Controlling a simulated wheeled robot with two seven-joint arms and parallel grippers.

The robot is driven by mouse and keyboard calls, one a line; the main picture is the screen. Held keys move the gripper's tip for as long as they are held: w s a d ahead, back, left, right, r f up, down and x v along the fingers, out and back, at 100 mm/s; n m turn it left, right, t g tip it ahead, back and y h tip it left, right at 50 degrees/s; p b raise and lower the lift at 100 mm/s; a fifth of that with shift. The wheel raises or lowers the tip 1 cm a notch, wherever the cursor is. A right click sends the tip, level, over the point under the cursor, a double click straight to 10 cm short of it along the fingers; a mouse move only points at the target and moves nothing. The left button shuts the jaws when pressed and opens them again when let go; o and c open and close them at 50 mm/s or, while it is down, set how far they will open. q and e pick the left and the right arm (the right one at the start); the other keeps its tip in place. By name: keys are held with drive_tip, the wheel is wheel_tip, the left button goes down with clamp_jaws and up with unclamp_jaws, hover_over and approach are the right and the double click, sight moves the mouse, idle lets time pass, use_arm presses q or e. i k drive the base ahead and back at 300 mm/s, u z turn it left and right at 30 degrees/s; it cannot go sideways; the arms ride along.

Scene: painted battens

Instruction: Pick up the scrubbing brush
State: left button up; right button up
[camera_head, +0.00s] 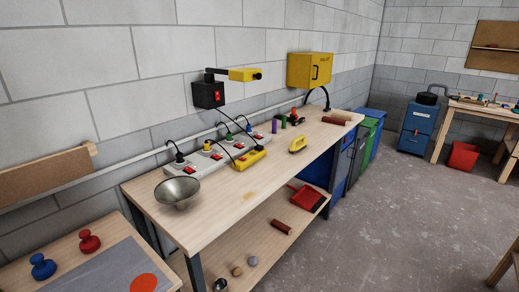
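I cannot tell for certain which thing is the scrubbing brush. A small yellow object (298,144) with a dark detail on its side lies on the workbench top (236,197), near its front edge. A dark red-brown block (281,227) lies on the workbench's lower shelf (262,245), left of a red dustpan-like object (306,198). A brown cylindrical piece (335,119) lies at the far end of the bench top. Neither of my grippers is in view.
A metal bowl (177,191) stands at the near end of the bench. Power strips (208,160) with plugs and cables run along its back. Small round objects (252,261) lie on the shelf. Bins (372,131) stand beyond the bench; the concrete floor (400,220) at right is clear.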

sight(298, 144)
drive_tip(key=u, duration=0.25)
drive_tip(key=k, duration=0.3)
drive_tip(key=z, duration=0.6)
drive_tip(key=i, duration=0.85)
drive_tip(key=z, duration=0.9)
drive_tip(key=i, duration=1.1)
drive_tip(key=u, duration=0.4)
drive_tip(key=i, duration=0.9)
drive_tip(key=u, duration=1.3)
drive_tip(key=i, duration=0.45)
drive_tip(key=u, duration=0.45)
